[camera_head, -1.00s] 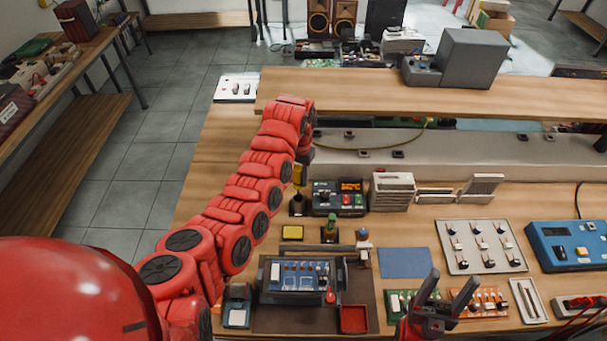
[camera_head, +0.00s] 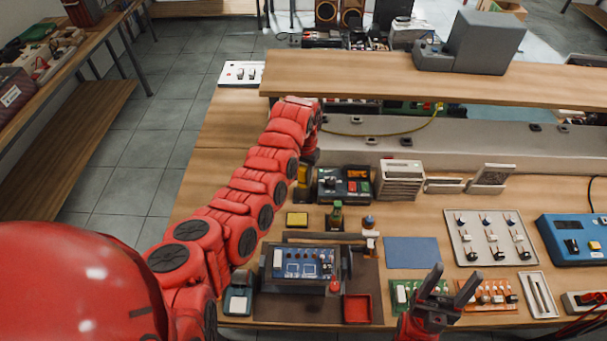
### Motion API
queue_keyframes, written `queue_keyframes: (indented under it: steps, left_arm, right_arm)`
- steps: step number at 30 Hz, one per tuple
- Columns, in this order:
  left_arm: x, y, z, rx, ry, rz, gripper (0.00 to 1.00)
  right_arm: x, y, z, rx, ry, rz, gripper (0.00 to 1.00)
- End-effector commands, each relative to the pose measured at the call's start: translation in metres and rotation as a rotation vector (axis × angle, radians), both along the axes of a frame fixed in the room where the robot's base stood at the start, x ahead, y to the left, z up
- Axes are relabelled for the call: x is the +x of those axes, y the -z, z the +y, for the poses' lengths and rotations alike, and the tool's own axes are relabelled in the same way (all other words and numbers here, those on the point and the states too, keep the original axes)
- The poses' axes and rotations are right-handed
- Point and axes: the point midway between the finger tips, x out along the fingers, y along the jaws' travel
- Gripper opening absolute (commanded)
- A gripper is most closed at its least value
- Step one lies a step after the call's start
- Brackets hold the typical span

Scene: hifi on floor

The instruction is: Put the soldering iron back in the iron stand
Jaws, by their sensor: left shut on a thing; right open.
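My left gripper (camera_head: 308,158) is at the back left of the bench, mostly hidden by its own wrist. It is shut on the soldering iron (camera_head: 304,176), whose yellow part shows upright below the wrist. The small dark iron stand (camera_head: 302,197) is directly beneath, left of the soldering station (camera_head: 345,185). The arm covers part of the stand and iron, so I cannot tell whether the iron's tip is inside the stand. My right gripper (camera_head: 455,272) is open and empty over the front of the bench, above small circuit boards.
A wooden shelf (camera_head: 430,83) spans the back of the bench. A blue-grey mat (camera_head: 412,252) is clear at centre.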

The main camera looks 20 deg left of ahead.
Motion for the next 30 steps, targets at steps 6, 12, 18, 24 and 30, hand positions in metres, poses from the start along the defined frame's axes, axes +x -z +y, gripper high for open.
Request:
queue_keyframes:
  steps: [6,12,18,24,30]
  left_arm:
    - [0.0002,-0.0005,0.0,0.0,0.0,-0.001,0.51]
    - [0.0002,-0.0005,-0.0001,0.0,0.0,-0.001,0.72]
    - [0.0001,-0.0004,0.0,0.0,0.0,0.0,0.84]
    - [0.0001,-0.0004,0.0,0.0,0.0,0.0,1.0]
    - [0.0003,-0.003,-0.0001,0.0,0.0,-0.001,1.0]
  right_arm:
    - [0.0,-0.0003,0.0,0.0,0.0,0.0,0.6]
    - [0.0,-0.0003,0.0,0.0,0.0,0.0,0.6]
    - [0.0,-0.0003,0.0,0.0,0.0,0.0,0.6]
    - [0.0,-0.0003,0.0,0.0,0.0,0.0,0.6]
    - [0.0,-0.0017,0.0,0.0,0.0,0.0,0.6]
